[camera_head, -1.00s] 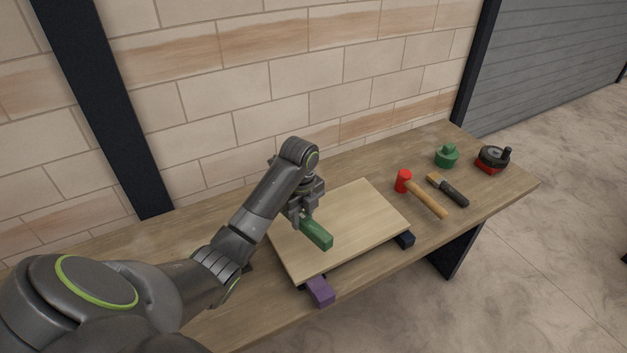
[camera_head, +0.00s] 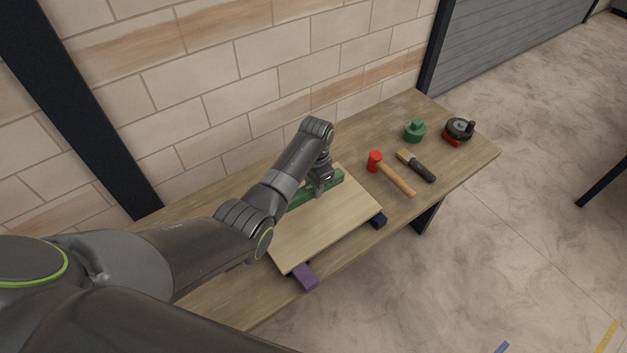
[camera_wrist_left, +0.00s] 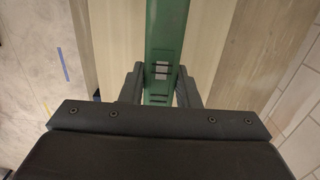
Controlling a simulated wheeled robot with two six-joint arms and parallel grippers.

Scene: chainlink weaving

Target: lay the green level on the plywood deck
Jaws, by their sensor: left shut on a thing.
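The green level (camera_head: 302,197) is a long green bar with a pale vial window. My left gripper (camera_head: 321,187) is shut on it near its middle, and the level lies along the back part of the plywood deck (camera_head: 318,229) in the head view. In the left wrist view the level (camera_wrist_left: 167,30) runs between the two fingers of my left gripper (camera_wrist_left: 161,84), over the pale deck (camera_wrist_left: 115,40). I cannot tell whether the level touches the deck or is just above it. My right gripper is not in view.
The deck rests on blocks, one purple (camera_head: 305,277) and one dark blue (camera_head: 378,220), on a wooden bench (camera_head: 415,107). A red-headed hammer (camera_head: 392,177), a brush (camera_head: 416,166), a green object (camera_head: 414,131) and a black-and-red tool (camera_head: 457,131) lie to the right. A brick wall stands behind.

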